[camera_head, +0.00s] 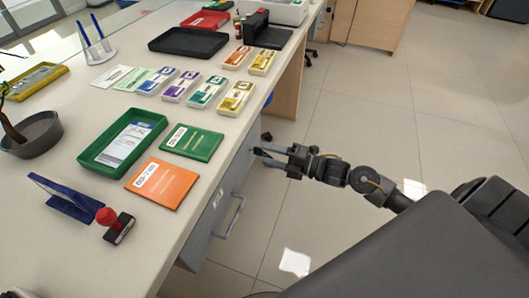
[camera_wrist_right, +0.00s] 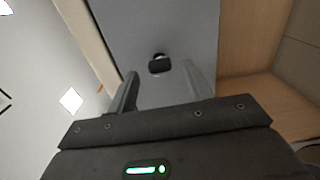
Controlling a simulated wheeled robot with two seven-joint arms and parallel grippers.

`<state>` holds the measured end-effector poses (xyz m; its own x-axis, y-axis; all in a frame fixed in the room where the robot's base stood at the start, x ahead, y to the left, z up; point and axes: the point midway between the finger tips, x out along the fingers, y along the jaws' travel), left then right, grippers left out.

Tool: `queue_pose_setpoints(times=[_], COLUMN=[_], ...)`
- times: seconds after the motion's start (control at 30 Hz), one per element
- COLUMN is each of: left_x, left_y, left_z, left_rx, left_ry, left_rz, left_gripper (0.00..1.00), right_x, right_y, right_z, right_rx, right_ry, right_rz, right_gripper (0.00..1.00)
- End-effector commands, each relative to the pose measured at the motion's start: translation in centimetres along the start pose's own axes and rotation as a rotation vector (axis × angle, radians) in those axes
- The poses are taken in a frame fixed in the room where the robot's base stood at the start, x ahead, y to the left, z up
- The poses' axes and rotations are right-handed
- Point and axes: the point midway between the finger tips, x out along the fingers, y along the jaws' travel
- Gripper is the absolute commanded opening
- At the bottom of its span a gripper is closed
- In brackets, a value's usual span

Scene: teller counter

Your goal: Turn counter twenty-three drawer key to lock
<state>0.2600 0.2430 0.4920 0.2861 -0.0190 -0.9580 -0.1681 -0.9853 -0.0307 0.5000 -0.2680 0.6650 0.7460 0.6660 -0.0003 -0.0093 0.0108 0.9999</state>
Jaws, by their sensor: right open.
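The drawer key (camera_wrist_right: 158,66) is a small dark key head in a round lock on the grey drawer front (camera_wrist_right: 200,30), seen in the right wrist view. My right gripper (camera_wrist_right: 158,88) is open, with its two fingers spread on either side below the key and apart from it. In the head view my right gripper (camera_head: 268,158) comes in from the right and points at the grey cabinet (camera_head: 238,175) under the counter. The key is too small or hidden to make out there. My left gripper is not in view.
The counter (camera_head: 90,215) holds a green tray (camera_head: 88,163), a green booklet (camera_head: 192,142), an orange booklet (camera_head: 162,183), a red-handled stamp (camera_head: 115,226) and several banknote bundles. A metal drawer handle (camera_head: 233,216) sticks out below the edge. The floor at right is free.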

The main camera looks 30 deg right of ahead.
Motion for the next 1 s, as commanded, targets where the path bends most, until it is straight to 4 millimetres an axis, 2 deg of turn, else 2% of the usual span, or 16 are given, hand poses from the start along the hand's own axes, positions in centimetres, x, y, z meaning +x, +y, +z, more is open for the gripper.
queue_pose_setpoints(times=[0.03, 0.2, 0.4, 0.6, 1.0], left_x=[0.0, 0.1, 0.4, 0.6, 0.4], left_y=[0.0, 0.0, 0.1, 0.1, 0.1], left_z=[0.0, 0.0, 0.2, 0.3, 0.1], left_rx=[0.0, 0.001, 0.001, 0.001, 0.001], left_ry=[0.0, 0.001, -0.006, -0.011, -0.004], left_rz=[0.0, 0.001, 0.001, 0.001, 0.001], left_gripper=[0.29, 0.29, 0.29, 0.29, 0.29], right_x=[-1.2, -4.6, -7.3, -8.1, -8.1], right_y=[-0.2, -0.2, -0.1, 0.0, 0.0], right_z=[0.0, 0.0, 0.0, 0.1, 0.1], right_rx=[0.0, 0.0, 0.0, -0.001, -0.001], right_ry=[-0.001, -0.001, -0.001, -0.001, -0.001], right_rz=[-0.006, -0.006, -0.003, 0.001, 0.001], right_gripper=[0.51, 0.51, 0.51, 0.51, 0.51])
